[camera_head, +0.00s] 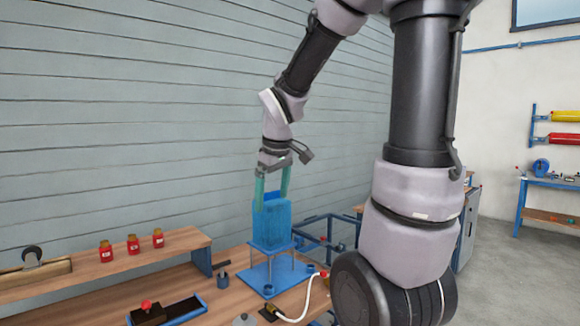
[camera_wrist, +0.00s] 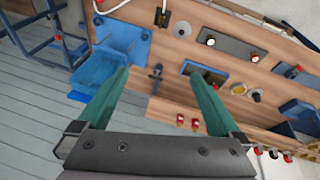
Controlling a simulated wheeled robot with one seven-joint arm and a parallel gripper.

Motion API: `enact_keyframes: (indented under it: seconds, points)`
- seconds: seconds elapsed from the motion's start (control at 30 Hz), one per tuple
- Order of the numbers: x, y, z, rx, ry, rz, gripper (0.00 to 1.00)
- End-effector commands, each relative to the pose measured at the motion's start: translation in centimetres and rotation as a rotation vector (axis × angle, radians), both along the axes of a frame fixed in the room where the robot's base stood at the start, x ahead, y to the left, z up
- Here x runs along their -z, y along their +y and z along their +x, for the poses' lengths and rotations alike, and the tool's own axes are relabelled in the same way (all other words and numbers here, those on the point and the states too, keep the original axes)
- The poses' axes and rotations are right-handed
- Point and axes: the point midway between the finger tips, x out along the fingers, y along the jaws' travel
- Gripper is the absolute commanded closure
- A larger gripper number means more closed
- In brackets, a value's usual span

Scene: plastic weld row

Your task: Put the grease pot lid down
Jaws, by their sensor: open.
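My gripper (camera_head: 272,198) is open, its two green fingers spread apart with nothing between them. It hangs in the air by the upper part of a blue ribbed block in the head view. In the wrist view the open gripper (camera_wrist: 160,74) is above the bench, with the blue block (camera_wrist: 97,70) left of its left finger. A grey round piece (camera_head: 243,320), perhaps the grease pot or its lid, sits at the bottom edge of the head view, partly cut off. A grey disc (camera_wrist: 182,29) lies flat on the bench in the wrist view. I cannot tell lid from pot.
The blue stand (camera_head: 262,277) carries the ribbed block. A welding tool (camera_head: 271,310) with a white hose lies near it. Red jars (camera_head: 133,244) stand on the raised shelf (camera_head: 80,278).

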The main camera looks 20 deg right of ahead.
Motion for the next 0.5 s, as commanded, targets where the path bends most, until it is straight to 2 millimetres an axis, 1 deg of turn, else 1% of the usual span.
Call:
enact_keyframes:
  seconds: [0.03, 0.1, 0.2, 0.33, 0.4, 0.5]
  points:
    - [-1.9, -0.1, -1.6, 0.092, -0.043, 0.049, 0.00]
    - [-3.8, -0.2, -3.7, 0.230, -0.087, 0.134, 0.00]
    - [-6.1, -0.1, -6.8, 0.408, -0.140, 0.267, 0.00]
    - [-8.0, 0.2, -10.0, 0.582, -0.181, 0.426, 0.00]
    - [-8.6, 0.4, -11.2, 0.646, -0.191, 0.491, 0.00]
    - [-9.1, 0.5, -12.2, 0.702, -0.197, 0.553, 0.00]
